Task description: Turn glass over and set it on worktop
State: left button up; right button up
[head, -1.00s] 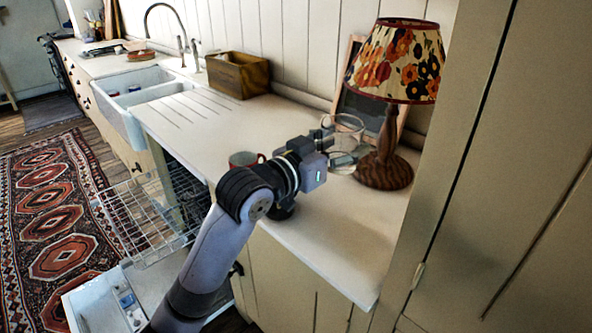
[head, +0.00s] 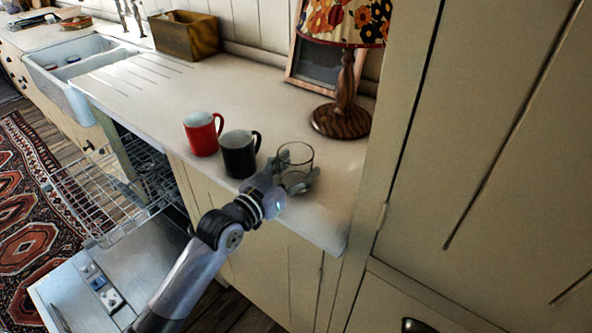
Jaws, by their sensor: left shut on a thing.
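A clear glass (head: 295,160) is at the right end of the pale worktop (head: 240,85), with its open rim facing up. My left gripper (head: 296,183) is shut on the glass, with fingers around its lower part. The glass looks upright and low over the worktop near the front edge; I cannot tell whether its base touches. My right gripper is not in the head view.
A black mug (head: 239,155) stands just left of the glass, and a red mug (head: 202,135) is beyond it. A lamp (head: 343,112) and a dark framed board (head: 318,65) stand behind. The dishwasher (head: 95,290) is open with its rack (head: 105,195) out.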

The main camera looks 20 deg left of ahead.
pick_arm(q)
jog(key=shift+f, duration=0.15)
jog(key=shift+f, duration=0.15)
jog(key=o, duration=1.4)
jog(key=shift+r, duration=0.3)
jog(key=b+v, duration=0.1)
jog(key=v, duration=1.1)
jog(key=shift+a+f, duration=0.1)
